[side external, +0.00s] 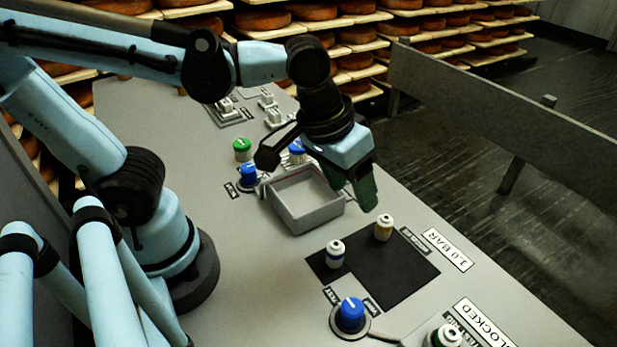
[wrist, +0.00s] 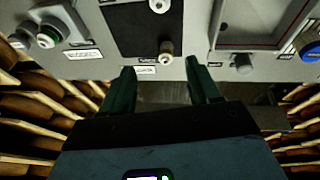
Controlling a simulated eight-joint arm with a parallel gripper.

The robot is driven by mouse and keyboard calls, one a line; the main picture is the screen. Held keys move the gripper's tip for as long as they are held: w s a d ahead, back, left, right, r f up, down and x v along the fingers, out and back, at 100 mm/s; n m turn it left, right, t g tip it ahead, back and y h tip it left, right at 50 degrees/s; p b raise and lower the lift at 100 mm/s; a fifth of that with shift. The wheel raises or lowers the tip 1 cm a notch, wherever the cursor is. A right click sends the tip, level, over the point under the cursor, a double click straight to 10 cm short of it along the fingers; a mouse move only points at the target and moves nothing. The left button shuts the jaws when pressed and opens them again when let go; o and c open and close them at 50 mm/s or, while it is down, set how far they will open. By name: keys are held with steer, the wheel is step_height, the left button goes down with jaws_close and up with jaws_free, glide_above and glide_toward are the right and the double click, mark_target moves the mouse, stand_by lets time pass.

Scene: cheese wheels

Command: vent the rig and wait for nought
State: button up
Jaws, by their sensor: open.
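My gripper (side external: 363,190) hangs over the panel just right of the grey tray, with its dark green fingers apart and nothing between them. In the wrist view the fingers (wrist: 163,85) are spread near the panel's edge. A sign reading 1.0 BAR (side external: 447,250) lies beside the black mat. A blue knob (side external: 350,315) with a white mark stands in front of the mat, with a small label on each side. A second sign (side external: 485,322) ends in "LOCKED"; its start is cut off or hard to read. Other blue knobs (side external: 248,174) (side external: 297,150) stand behind the tray.
The grey tray (side external: 320,216) looks empty. A green knob (side external: 242,147) and several switches (side external: 267,98) are at the back. A railing (side external: 480,110) and cheese shelves lie beyond.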

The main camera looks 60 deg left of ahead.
mark_target(352, 308)
steer(key=s+d+n+g+y, duration=0.1)
steer(key=s+d+g, duration=0.15)
steer(key=d, duration=0.35)
steer(key=s+d+g, duration=0.1)
steer(key=s+d, duration=0.3)
steer(key=d, duration=0.1)
steer(key=shift+f, duration=6.2)
steer(key=c, duration=1)
